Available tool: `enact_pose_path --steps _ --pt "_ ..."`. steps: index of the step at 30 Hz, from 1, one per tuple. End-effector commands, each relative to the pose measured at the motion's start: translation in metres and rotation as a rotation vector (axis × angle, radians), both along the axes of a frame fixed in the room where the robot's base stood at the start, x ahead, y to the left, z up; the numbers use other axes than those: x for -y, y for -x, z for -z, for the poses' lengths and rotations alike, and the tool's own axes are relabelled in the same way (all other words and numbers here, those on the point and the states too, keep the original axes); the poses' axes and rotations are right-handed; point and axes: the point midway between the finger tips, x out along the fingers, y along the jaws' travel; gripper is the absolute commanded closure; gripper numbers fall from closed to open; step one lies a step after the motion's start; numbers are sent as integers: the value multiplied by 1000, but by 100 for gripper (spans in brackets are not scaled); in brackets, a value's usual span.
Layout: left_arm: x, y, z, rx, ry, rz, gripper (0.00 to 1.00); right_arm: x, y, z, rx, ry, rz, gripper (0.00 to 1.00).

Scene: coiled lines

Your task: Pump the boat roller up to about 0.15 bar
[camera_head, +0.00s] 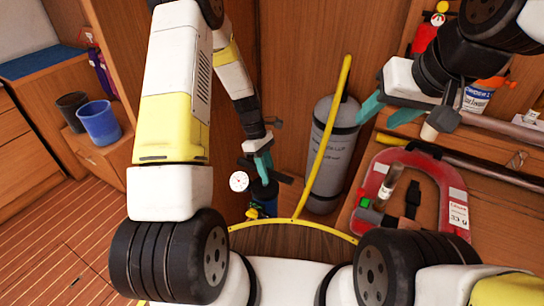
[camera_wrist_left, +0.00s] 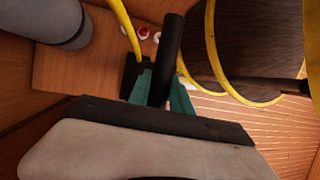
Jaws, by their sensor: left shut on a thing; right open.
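The boat roller looks to be the grey cylinder (camera_head: 334,145) standing upright against the wooden wall; it also shows at the top left of the left wrist view (camera_wrist_left: 48,18). A yellow hose (camera_head: 325,140) runs up in front of it. Left of it stands a dark blue pump (camera_head: 264,194) with a black handle, beside a round white gauge (camera_head: 239,181) whose reading is too small to tell. My left gripper (camera_head: 263,164) is shut on the black pump handle (camera_wrist_left: 172,50), between its teal fingers. My right gripper (camera_head: 389,112) is open and empty, right of the cylinder.
At right, a red horseshoe-shaped buoy (camera_head: 375,180) and small items lie on a wooden surface. A labelled white tub (camera_head: 478,98) stands behind my right gripper. A blue cup (camera_head: 100,122) and dark cup (camera_head: 72,107) stand at left. The plank floor (camera_head: 80,220) is clear at lower left.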

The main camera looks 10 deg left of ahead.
Motion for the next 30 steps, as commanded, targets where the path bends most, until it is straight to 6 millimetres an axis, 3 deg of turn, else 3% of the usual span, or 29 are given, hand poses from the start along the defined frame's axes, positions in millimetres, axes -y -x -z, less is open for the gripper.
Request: enact_pose_path --steps 12,18,24,30 --pt "0 -2 -110 9 1 0 100 0 0 0 0 0 0 53" --pt "0 -2 -155 8 1 -1 100 0 0 0 0 0 0 53" --pt "1 -1 -181 5 1 0 100 0 0 0 0 0 0 53" --pt "0 -1 -189 3 1 0 100 0 0 0 0 0 0 53"
